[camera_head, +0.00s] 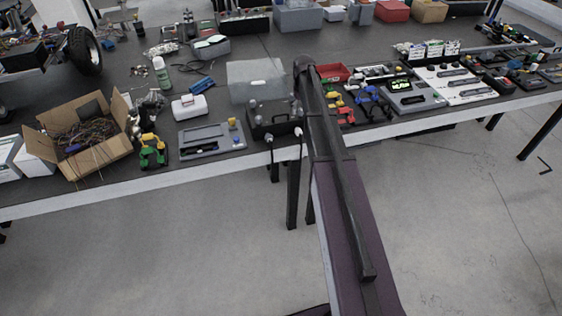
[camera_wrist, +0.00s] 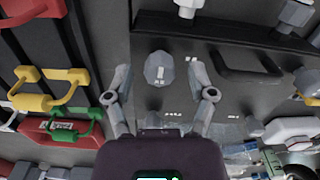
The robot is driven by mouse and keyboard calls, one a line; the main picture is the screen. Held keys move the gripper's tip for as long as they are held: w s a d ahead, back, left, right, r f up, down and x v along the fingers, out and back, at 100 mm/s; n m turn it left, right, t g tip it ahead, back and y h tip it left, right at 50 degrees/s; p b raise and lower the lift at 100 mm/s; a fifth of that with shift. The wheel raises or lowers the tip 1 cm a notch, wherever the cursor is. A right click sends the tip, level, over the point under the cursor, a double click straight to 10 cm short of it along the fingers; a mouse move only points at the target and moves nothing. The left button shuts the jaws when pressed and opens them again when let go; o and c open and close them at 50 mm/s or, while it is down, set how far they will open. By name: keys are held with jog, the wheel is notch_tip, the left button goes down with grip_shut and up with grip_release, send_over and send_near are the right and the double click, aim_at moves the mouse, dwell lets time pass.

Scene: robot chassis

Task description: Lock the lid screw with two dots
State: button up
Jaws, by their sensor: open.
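A black box (camera_head: 268,128) with a pale raised lid (camera_head: 253,82) stands at the table's front edge in the head view, left of my arm. In the wrist view its dark face (camera_wrist: 226,105) fills the middle. A grey screw knob (camera_wrist: 158,69) with a white mark sits between the spread fingers of my gripper (camera_wrist: 160,80). My gripper is open, with a finger at each side of the knob and nothing visibly held. Small white dots show beside and below this knob; their count is hard to read. Another grey knob (camera_wrist: 307,82) is at the right. My gripper is hidden in the head view.
A black handle (camera_wrist: 248,66) and white plugs (camera_wrist: 187,8) are close by in the wrist view. Yellow (camera_wrist: 40,98) and green clamps (camera_wrist: 85,118) lie at the left. A grey device (camera_head: 210,140) and a cardboard box (camera_head: 84,140) are left of the black box.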

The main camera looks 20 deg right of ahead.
aim_at(301, 109)
jog(key=n, duration=0.6)
jog(key=shift+n, duration=0.4)
jog(key=shift+r+p, duration=0.35)
jog(key=shift+p, duration=0.05)
notch_tip(301, 109, up, 13)
jog(key=p, duration=1.3)
jog(key=s+a+f+m+b, duration=0.2)
jog(key=s+a, duration=0.3)
jog(key=s, duration=0.4)
jog(key=s+a+f+m+b, duration=0.3)
jog(key=s+a+f+b, duration=0.1)
jog(key=s, duration=0.5)
jog(key=s+a+f+m+b, duration=0.2)
jog(key=s+a+f+b, duration=0.2)
jog(key=s+a, duration=0.3)
jog(key=shift+s+m, duration=0.4)
jog(key=shift+s, duration=0.8)
jog(key=shift+s+a+m, duration=0.2)
jog(key=shift+s+a, duration=0.05)
jog(key=shift+s, duration=0.35)
jog(key=shift+s+a+m, duration=0.2)
jog(key=shift+s+a, duration=0.05)
jog(key=shift+s, duration=0.35)
